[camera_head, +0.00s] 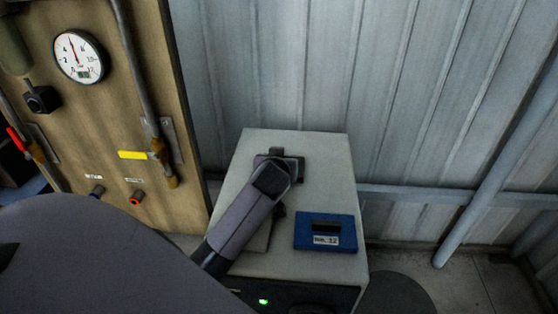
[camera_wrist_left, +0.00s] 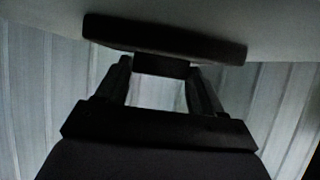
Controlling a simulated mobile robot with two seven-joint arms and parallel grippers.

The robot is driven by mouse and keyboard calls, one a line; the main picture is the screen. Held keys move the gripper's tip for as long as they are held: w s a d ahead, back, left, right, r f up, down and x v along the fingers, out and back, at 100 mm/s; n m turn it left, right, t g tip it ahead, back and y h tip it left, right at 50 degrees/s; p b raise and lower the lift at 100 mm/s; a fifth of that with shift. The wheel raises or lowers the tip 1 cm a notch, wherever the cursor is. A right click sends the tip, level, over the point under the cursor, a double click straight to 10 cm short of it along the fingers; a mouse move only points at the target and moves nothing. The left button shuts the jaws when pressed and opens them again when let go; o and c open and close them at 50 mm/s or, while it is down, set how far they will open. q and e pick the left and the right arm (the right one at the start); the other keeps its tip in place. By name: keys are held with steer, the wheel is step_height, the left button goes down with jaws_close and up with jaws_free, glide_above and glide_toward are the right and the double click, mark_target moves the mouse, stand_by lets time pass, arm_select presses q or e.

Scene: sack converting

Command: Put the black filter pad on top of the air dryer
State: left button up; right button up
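The air dryer (camera_head: 330,160) is a pale grey box with a flat top and a dark front panel with a green light. My left gripper (camera_head: 278,158) is over the back part of that top, its arm coming in from the lower left. In the left wrist view, the black filter pad (camera_wrist_left: 165,38) is a dark slab with a block-shaped grip between my left fingertips (camera_wrist_left: 162,75). The fingers appear shut on that grip. The pad is close to the pale surface; I cannot tell whether it touches. In the head view, the gripper mostly hides it. My right gripper is not in view.
A blue block (camera_head: 325,243) with a dark grip and a white label sits on the dryer's front right. A wooden panel (camera_head: 180,100) with a gauge (camera_head: 79,57) and pipes stands at left. A corrugated metal wall (camera_head: 370,80) is behind.

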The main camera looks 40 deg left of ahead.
arm_select(q)
steer(key=shift+o, duration=1.2)
steer(key=shift+r, duration=0.25)
steer(key=p+v, duration=0.2)
steer(key=v, duration=1)
steer(key=shift+f, duration=0.15)
